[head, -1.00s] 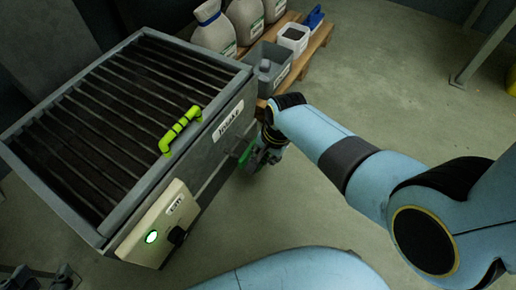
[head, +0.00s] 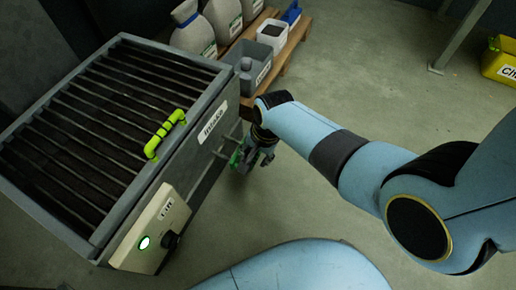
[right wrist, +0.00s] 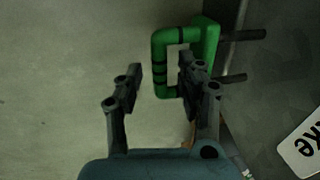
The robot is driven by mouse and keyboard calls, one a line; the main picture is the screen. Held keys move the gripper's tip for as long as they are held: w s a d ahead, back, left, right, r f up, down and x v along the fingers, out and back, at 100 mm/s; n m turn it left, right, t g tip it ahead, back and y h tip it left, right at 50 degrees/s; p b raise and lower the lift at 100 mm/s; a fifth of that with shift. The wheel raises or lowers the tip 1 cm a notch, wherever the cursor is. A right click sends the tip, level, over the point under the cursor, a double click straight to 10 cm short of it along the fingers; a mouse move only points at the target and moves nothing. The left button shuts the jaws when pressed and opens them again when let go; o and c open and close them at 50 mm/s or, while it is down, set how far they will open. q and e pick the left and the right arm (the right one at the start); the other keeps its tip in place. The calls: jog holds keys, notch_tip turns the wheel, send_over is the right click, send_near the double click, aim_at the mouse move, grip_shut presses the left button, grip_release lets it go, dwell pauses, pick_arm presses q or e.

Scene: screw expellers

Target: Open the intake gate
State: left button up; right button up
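The intake hopper (head: 200,150) is a grey box with a barred top and an "Intake" label. A green loop handle (head: 237,157) stands out from its right side on two dark rods, also visible in the right wrist view (right wrist: 160,62). My right gripper (head: 262,155) is at this handle. In the right wrist view its fingers (right wrist: 160,85) are apart, one on each side of the handle's outer bar, with gaps visible on both sides. The gate plate itself is hidden. My left gripper is not clearly in view.
A yellow-green handle (head: 165,133) sits on the grate's edge. A control box (head: 150,230) with a lit green button and dark knob is on the near side. Sacks (head: 193,32) and a grey bin (head: 248,62) stand behind on a pallet. A yellow bin (head: 500,62) is far right.

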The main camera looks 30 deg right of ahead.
notch_tip(320, 180, up, 12)
jog(key=s+d, duration=0.1)
jog(key=shift+s+d+f, duration=0.2)
jog(key=shift+s, duration=0.2)
dwell(0.3)
